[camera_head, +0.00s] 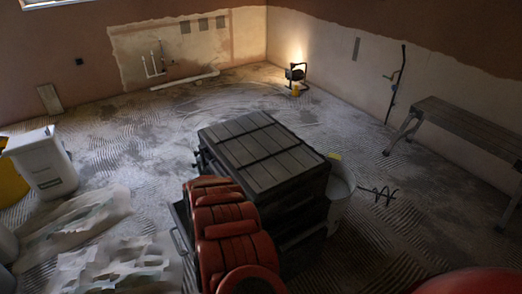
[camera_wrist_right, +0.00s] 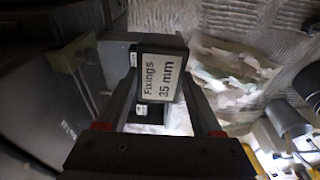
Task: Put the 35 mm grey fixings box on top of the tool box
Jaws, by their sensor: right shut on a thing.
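The fixings box (camera_wrist_right: 161,78), dark-edged with a white label reading "Fixings 35 mm", is between the fingers of my right gripper (camera_wrist_right: 157,94) in the right wrist view. That gripper is shut on it. The tool box (camera_head: 262,150) is large and dark with a ribbed, flat lid, and stands in the middle of the head view. Its lid top looks bare. My red arm hides part of its front left side. Neither gripper shows in the head view, and the fixings box does not show there.
Other small labelled items (camera_wrist_right: 148,114) show behind the held box. A pale bucket (camera_head: 340,190) stands right of the tool box. A white tub (camera_head: 42,162) and crumpled sheeting (camera_head: 75,222) are at left. A bench (camera_head: 465,122) stands at right; a lamp (camera_head: 296,74) is at the back.

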